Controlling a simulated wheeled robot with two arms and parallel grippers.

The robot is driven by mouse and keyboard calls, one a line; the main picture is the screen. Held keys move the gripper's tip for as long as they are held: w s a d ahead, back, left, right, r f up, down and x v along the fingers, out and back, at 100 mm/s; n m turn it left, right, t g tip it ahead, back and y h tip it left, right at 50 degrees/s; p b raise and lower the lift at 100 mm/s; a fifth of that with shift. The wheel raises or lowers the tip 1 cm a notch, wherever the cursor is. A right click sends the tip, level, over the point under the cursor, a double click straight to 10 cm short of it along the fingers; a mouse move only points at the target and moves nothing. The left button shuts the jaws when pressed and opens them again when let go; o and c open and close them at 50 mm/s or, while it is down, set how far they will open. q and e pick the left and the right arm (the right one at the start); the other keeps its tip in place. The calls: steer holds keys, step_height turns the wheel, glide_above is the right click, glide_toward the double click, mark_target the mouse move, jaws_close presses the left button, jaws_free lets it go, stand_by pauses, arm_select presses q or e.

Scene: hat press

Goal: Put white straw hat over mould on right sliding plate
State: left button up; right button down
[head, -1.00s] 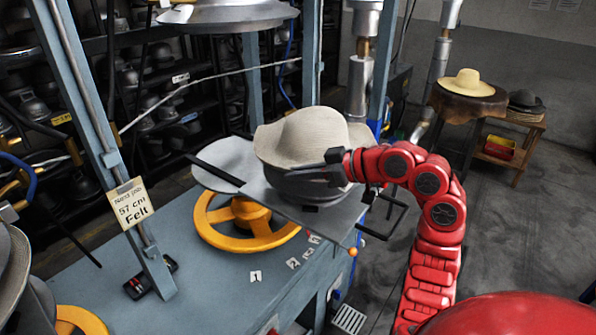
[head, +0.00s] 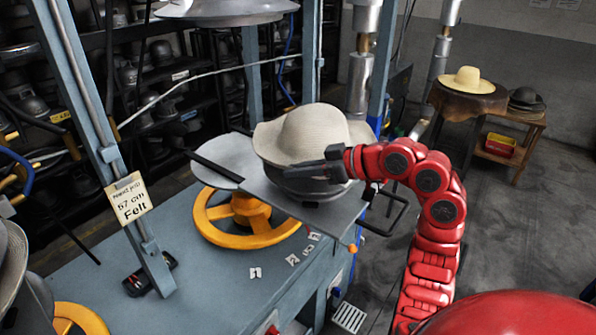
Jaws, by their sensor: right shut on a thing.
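The white straw hat (head: 305,135) is at the middle of the head view, above the dark mould (head: 310,183). The mould stands on the grey right sliding plate (head: 335,208). The hat's brim hangs over the mould's upper part; whether it is fully seated cannot be told. My right gripper (head: 325,172) comes in from the right and is shut on the hat at its front brim, in front of the mould. The fingertips are dark and partly merge with the mould. My left gripper is not in view.
A yellow handwheel (head: 248,235) sits under the plate on the blue press table (head: 190,270). A blue upright (head: 110,150) with a card stands at left. A press head (head: 225,10) hangs above. A yellow straw hat (head: 467,80) lies on a stand at back right.

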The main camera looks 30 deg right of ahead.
stand_by(0.4)
steer(key=shift+f+b, duration=0.25)
steer(key=shift+b, duration=0.15)
steer(key=c, duration=0.8)
jaws_free()
steer(key=shift+c, duration=0.2)
steer(key=shift+s, duration=0.1)
steer(key=b+v, duration=0.5)
steer(key=v, duration=1.2)
steer(key=shift+d, duration=0.15)
steer(key=shift+r, duration=0.1)
